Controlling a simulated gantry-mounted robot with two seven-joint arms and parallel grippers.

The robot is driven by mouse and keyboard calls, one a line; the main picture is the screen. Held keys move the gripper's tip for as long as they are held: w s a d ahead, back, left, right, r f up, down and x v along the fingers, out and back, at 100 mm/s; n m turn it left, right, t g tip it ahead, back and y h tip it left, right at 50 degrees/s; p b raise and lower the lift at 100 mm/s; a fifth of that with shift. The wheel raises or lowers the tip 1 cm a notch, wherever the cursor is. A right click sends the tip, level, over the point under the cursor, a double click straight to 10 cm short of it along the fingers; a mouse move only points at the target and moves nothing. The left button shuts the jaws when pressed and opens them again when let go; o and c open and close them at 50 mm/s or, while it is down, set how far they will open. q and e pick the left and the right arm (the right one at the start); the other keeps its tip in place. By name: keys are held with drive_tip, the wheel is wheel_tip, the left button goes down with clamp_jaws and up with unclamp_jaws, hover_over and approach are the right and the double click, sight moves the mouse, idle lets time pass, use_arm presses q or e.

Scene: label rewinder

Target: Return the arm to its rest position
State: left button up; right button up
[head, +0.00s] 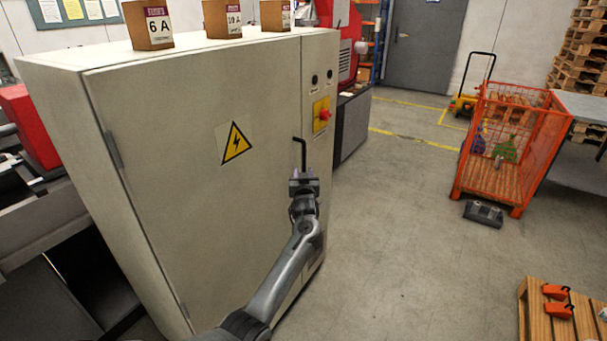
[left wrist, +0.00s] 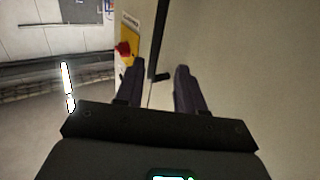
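My left gripper (head: 304,178) is in front of the pale electrical cabinet (head: 200,210), just below its black door handle (head: 302,152). In the left wrist view my left gripper (left wrist: 157,82) has its two dark fingers apart, with nothing held. The handle (left wrist: 158,40) shows there beyond and between the fingertips; I cannot tell how close they are. The cabinet door looks shut and bears a yellow warning triangle (head: 236,143). My right gripper is out of view.
A red switch on a yellow plate (head: 321,114) is above and right of the handle. Several small boxes (head: 222,18) stand on the cabinet. Open floor lies to the right, up to an orange mesh cage (head: 548,140) and a wooden pallet (head: 537,322).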

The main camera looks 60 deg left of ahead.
use_arm(q)
drive_tip(key=shift+f, duration=0.1)
idle(0.4)
drive_tip(key=s+d+f+m+h, duration=0.1)
drive_tip(key=s+d+f+m, duration=0.15)
drive_tip(key=f, duration=0.85)
drive_tip(key=s+d+f+m+t+h, duration=0.1)
drive_tip(key=s+d+f+m+h, duration=0.25)
drive_tip(key=d+f, duration=0.35)
drive_tip(key=s+d+f+m+t+h, duration=0.1)
drive_tip(key=s+d+f+m+h, duration=0.1)
drive_tip(key=s+d+f, duration=0.5)
drive_tip(key=s+d+m+g+h+p, duration=0.15)
drive_tip(key=s+d+m+h, duration=0.35)
drive_tip(key=d, duration=1.1)
drive_tip(key=s+d+g+h, duration=0.35)
drive_tip(key=s+d, duration=0.35)
drive_tip(key=d, duration=0.9)
drive_tip(key=s+d+r+m+g+h, duration=0.1)
drive_tip(key=s+d+r+g, duration=0.1)
drive_tip(key=s+d+r, duration=0.3)
wheel_tip(320, 180, up, 38)
drive_tip(key=a+p, duration=0.1)
drive_tip(key=p, duration=3.7)
drive_tip(key=shift+s+a, duration=0.2)
drive_tip(key=shift+s, duration=0.25)
